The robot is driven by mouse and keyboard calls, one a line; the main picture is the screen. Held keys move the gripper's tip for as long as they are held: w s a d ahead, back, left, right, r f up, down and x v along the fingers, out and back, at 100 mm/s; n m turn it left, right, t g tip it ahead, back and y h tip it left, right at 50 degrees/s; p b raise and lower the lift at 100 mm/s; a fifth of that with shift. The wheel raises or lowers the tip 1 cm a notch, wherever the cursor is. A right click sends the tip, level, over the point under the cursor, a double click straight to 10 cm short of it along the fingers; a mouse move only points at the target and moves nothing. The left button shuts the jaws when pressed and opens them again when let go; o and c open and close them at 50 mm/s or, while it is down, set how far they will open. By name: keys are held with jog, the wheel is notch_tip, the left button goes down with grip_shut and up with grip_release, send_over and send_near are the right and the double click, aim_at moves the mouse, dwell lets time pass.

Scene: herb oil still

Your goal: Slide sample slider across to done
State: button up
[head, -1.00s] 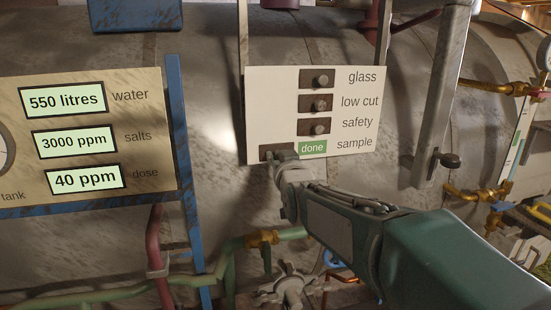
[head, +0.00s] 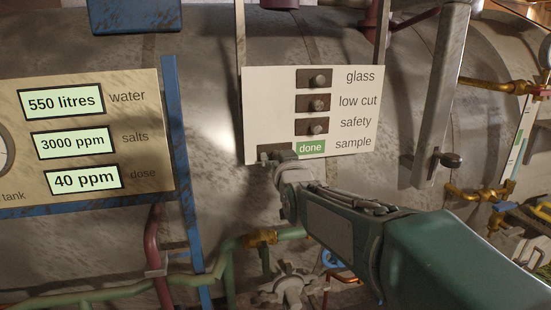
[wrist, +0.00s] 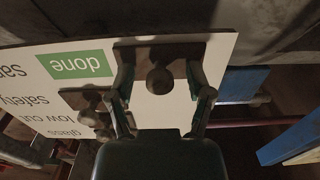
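The white slider panel (head: 270,100) has several rows labelled glass, low cut, safety and sample. The sample slider (head: 265,151) is a dark plate in the bottom row, left of the green done label (head: 311,147). My gripper (head: 282,159) is at this slider and hides much of it in the head view. In the wrist view, which shows the panel upside down, the slider's round knob (wrist: 159,81) lies between my two open fingers, with a gap on each side. The done label (wrist: 76,65) is left of it there.
The glass (head: 318,79), low cut (head: 318,103) and safety (head: 317,127) sliders sit above the sample row. A grey upright post (head: 437,95) with a knob stands right of the panel. A readout board (head: 85,140) is at left, with pipes and a valve wheel (head: 292,288) below.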

jog(key=v, duration=1.2)
jog(key=s+d+f+m+g+h, duration=0.1)
jog(key=s+d+f+g, duration=0.3)
jog(key=s, duration=0.3)
jog(key=s+d+f+m+g+h, duration=0.1)
jog(key=s+d+f+g+h, duration=0.1)
jog(key=s+d+f+g, duration=0.2)
jog(key=s+d+f+m+g+h, duration=0.1)
jog(key=s+d+f+g+h, duration=0.1)
jog(key=s+d+f, duration=0.3)
jog(key=s+f+g, duration=0.1)
jog(key=s+f, duration=0.3)
jog(key=s, duration=0.3)
jog(key=shift+g, duration=0.4)
jog(key=shift+d, duration=0.15)
